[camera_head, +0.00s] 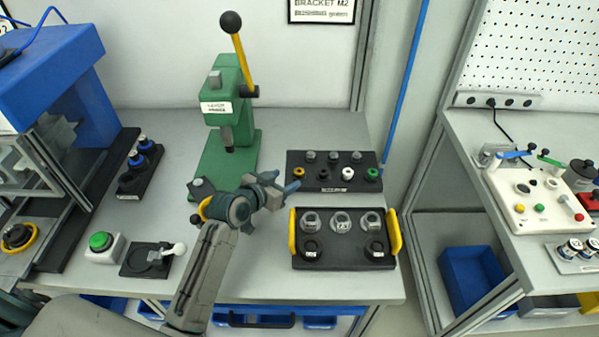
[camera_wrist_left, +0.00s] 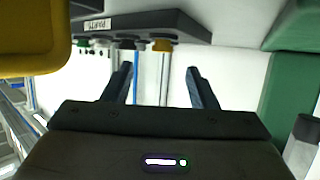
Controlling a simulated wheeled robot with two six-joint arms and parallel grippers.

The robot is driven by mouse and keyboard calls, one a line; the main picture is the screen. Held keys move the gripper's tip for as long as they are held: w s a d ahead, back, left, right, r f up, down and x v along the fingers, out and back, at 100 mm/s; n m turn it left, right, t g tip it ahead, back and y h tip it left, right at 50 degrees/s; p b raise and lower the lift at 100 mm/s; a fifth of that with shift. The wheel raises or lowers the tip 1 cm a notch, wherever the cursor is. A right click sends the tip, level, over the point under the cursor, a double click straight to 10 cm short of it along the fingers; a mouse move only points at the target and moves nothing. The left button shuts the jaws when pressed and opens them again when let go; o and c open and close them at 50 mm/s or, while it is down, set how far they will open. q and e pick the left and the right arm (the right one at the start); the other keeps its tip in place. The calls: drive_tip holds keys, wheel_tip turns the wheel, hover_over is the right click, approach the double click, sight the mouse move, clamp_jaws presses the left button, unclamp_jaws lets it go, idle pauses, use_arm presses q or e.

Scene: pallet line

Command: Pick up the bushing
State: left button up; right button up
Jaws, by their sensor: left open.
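A small orange ring-shaped part (camera_head: 298,173), which looks like the bushing, sits at the left of the front row on the black parts rack (camera_head: 335,186). Other ring-like parts share that row, so I cannot be sure which is the bushing. In the left wrist view the orange part (camera_wrist_left: 162,45) shows beyond the fingers, at the edge of the rack (camera_wrist_left: 150,22). My left gripper (camera_head: 281,181) is open and empty, just left of the rack and apart from the orange part. Its fingers (camera_wrist_left: 158,85) also show in the wrist view. My right gripper is not in view.
A green lever press (camera_head: 232,150) stands behind and left of my left gripper. A black tray with yellow handles (camera_head: 342,262) lies in front of the rack. A green button box (camera_head: 103,247) is at the left. Bare table (camera_head: 265,290) lies at the front.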

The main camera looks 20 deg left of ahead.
sight(298, 172)
use_arm(q)
drive_tip(key=shift+x, duration=0.85)
drive_tip(key=shift+w+d+p, duration=0.1)
drive_tip(key=shift+w+p, duration=0.2)
drive_tip(key=shift+w, duration=0.05)
drive_tip(key=p+x, duration=0.1)
drive_tip(key=x, duration=0.3)
drive_tip(key=shift+w+f, duration=0.15)
drive_tip(key=shift+w, duration=0.15)
drive_tip(key=shift+s, duration=0.1)
drive_tip(key=shift+c, duration=0.4)
drive_tip(key=c, duration=1)
